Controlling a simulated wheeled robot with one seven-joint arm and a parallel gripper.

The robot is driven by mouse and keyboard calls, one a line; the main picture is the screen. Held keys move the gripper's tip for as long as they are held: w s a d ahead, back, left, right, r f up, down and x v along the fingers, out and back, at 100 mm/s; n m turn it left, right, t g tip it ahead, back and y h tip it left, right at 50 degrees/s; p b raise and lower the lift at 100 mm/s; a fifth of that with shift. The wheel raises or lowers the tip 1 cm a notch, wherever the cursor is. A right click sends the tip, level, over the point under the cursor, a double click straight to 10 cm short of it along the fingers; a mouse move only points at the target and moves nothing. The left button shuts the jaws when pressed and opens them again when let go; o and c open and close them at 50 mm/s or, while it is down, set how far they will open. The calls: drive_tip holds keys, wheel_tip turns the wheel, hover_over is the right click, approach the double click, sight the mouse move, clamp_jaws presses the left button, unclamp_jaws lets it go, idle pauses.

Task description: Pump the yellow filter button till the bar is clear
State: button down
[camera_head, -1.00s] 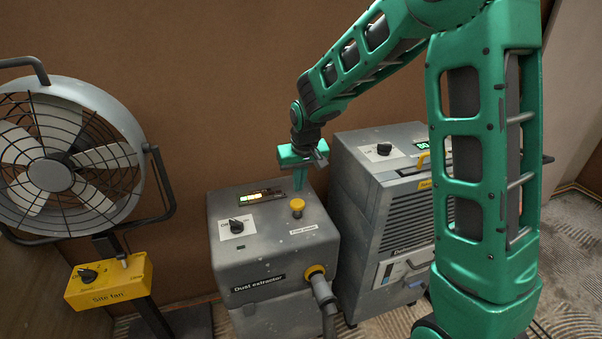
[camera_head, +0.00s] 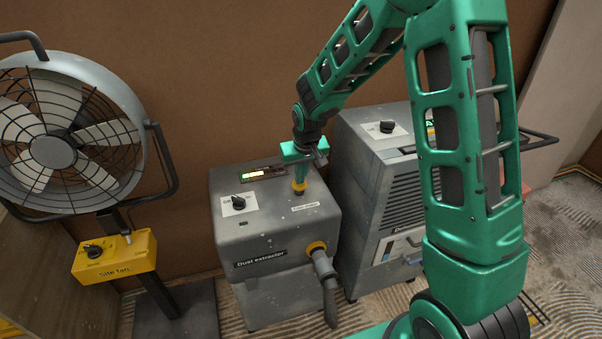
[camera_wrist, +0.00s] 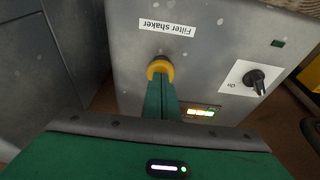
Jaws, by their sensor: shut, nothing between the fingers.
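The yellow filter button (camera_head: 300,190) is on top of the grey dust extractor (camera_head: 234,224). The wrist view shows the button (camera_wrist: 158,63) beside a "Filter shaker" label (camera_wrist: 167,28). My gripper (camera_head: 300,182) points down with its green fingers shut and empty. Its fingertips (camera_wrist: 161,80) are at the button and hide part of it; they appear to touch it, but I cannot tell whether it is pressed in. The bar (camera_head: 256,174) is partly lit, and its lit segments also show in the wrist view (camera_wrist: 202,112).
A dial (camera_head: 240,203) sits left of the button on the extractor. A hose (camera_head: 325,272) comes out of its front. Another grey machine (camera_head: 372,150) stands close on the right. A fan (camera_head: 52,150) with a yellow control box (camera_head: 115,257) stands on the left.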

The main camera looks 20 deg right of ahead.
drive_tip(key=shift+s+f, duration=0.1)
drive_tip(key=shift+f, duration=0.65)
drive_tip(key=shift+r, duration=0.3)
drive_tip(key=w+v, duration=0.1)
drive_tip(key=v, duration=1.2)
drive_tip(key=shift+w+r, duration=0.15)
drive_tip(key=shift+r, duration=0.3)
